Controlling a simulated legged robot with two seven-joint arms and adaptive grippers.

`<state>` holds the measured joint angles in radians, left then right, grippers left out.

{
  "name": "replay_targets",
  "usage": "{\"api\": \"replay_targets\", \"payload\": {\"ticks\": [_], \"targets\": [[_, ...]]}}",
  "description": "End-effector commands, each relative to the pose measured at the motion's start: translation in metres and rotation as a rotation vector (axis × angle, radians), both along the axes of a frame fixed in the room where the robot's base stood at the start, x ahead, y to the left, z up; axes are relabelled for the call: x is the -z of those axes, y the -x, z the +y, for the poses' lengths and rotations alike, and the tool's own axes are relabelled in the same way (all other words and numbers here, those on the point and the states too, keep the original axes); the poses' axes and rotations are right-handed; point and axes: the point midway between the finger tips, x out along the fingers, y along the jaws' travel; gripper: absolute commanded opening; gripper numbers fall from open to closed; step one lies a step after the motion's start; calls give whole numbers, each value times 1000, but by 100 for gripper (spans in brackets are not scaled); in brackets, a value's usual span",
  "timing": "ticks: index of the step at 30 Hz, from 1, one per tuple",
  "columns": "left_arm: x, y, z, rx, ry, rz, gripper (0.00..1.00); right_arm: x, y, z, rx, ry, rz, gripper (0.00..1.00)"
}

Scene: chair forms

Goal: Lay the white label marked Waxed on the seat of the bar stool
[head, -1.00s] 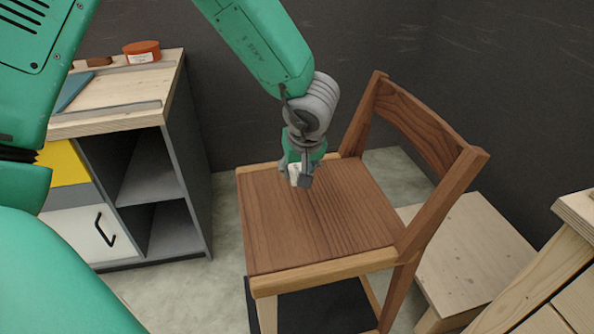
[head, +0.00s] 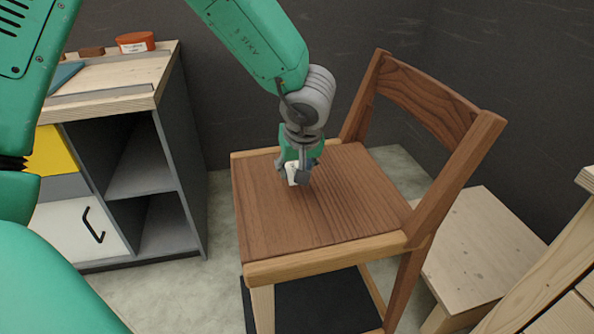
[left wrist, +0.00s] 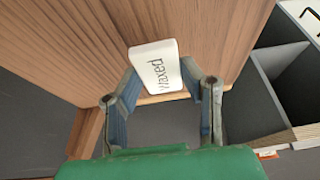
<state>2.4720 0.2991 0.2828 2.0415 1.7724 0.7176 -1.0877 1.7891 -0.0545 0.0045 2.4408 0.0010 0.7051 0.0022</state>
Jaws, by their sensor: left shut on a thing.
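The bar stool (head: 258,272) has a brown wooden seat (head: 335,215), a pale front rail and a backrest (head: 430,95) at the right. My left gripper (head: 294,176) is over the rear left part of the seat, pointing down, shut on the white label (head: 292,173). In the left wrist view the label (left wrist: 157,66) shows its face with the word Waxed, between the two fingertips (left wrist: 160,76). The label is close to the seat; I cannot tell whether it touches. In the head view the gripper partly hides it. My right gripper is not in view.
A grey cabinet (head: 187,180) with open shelves stands at the left, with an orange tin (head: 135,42) on its wooden top. A low pale wooden stool (head: 470,250) is at the right. The front of the seat is clear.

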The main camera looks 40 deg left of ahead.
Motion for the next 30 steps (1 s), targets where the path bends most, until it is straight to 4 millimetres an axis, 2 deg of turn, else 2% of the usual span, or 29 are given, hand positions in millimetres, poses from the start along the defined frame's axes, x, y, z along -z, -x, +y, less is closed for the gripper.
{"api": "replay_targets", "payload": {"ticks": [15, 27, 28, 30], "targets": [[40, 0, 0, 1, -1, 1, 19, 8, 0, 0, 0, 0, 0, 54], [45, 0, 0, 0, 0, 0, 19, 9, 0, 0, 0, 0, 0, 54], [45, 0, 0, 0, 0, 0, 41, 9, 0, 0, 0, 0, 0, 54], [45, 0, 0, 0, 0, 0, 58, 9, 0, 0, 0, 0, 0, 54]]}}
